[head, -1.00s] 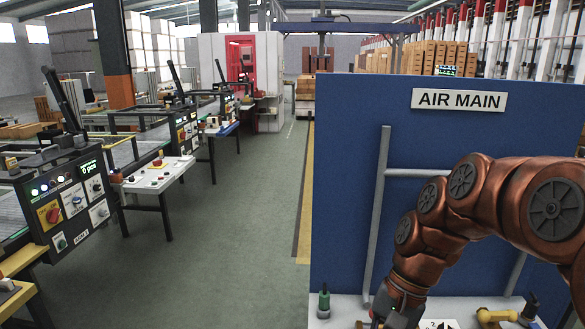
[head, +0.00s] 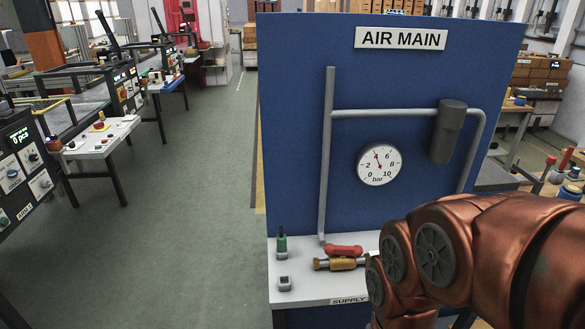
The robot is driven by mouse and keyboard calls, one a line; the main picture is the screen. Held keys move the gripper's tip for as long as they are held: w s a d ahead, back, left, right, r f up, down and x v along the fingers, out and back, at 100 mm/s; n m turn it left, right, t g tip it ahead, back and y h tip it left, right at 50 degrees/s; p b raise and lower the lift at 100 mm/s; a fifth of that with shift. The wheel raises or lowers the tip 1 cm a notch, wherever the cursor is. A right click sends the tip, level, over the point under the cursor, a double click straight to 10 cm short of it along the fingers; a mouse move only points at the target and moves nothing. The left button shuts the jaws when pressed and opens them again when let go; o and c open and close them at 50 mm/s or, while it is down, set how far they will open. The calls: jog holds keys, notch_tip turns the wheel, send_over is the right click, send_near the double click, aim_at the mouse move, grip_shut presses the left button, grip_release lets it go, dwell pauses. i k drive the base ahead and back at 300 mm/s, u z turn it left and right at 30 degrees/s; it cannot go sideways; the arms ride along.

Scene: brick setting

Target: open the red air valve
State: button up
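The air valve has a red lever handle (head: 344,251) above a brass body (head: 336,264). It sits on the light ledge (head: 300,291) in front of the blue panel, at the lower middle of the head view. The red handle lies roughly along the brass body. My copper-coloured arm covers the ledge to the right of the valve. My gripper is out of view, so its fingers and any contact with the handle cannot be seen.
The blue panel (head: 290,130) bears an AIR MAIN sign (head: 400,37), grey pipes (head: 327,150), a dark cylinder (head: 449,132) and a gauge (head: 379,165) with its needle near 4. A green-topped fitting (head: 282,245) and a small block (head: 284,283) stand left of the valve. Open floor (head: 190,200) lies left.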

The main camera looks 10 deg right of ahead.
aim_at(330, 250)
jog(key=z, duration=0.5)
jog(key=k, duration=1)
jog(key=u, duration=0.9)
jog(key=i, duration=1.15)
jog(key=u, duration=0.1)
